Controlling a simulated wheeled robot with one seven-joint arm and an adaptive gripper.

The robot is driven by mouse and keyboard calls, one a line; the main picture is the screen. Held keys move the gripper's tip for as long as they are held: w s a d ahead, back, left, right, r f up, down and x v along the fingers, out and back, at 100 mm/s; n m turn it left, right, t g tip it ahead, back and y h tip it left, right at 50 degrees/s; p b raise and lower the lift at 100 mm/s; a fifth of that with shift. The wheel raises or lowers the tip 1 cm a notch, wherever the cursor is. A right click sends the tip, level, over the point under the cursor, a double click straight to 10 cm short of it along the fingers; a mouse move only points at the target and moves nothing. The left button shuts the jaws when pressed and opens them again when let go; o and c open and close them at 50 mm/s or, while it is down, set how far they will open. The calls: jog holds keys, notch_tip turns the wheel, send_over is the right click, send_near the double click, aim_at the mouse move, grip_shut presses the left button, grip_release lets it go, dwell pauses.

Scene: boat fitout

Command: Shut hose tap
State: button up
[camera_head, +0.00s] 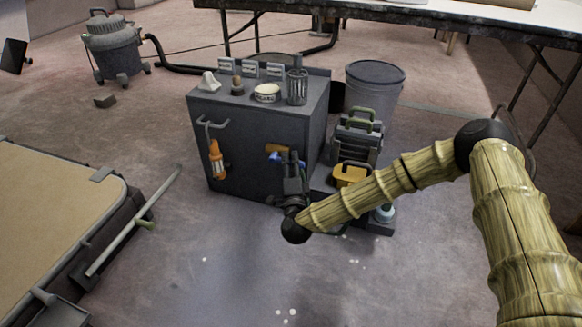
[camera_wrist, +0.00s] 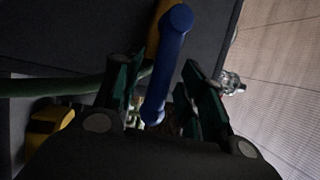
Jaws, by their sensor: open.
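The hose tap is on the front of the dark grey cabinet, with a brass-coloured body (camera_head: 279,148) and a blue lever (camera_head: 273,157). In the wrist view the blue lever (camera_wrist: 170,62) runs lengthwise between the two dark green fingers of my gripper (camera_wrist: 160,78), with brass (camera_wrist: 155,32) behind its upper end. My gripper (camera_head: 291,158) is open, its fingers on either side of the lever. A gap shows at the right finger; contact at the left finger is unclear. In the head view my gripper hides part of the tap.
The cabinet (camera_head: 235,165) carries several small items on top. An orange tool (camera_head: 216,160) hangs from a hook on its front, left of the tap. A yellow box (camera_head: 351,174), stacked cases (camera_head: 357,135) and a grey bin (camera_head: 374,88) stand to its right. Floor in front is mostly clear.

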jog(key=shift+w+r, duration=0.1)
jog(key=shift+w, duration=0.3)
grip_shut()
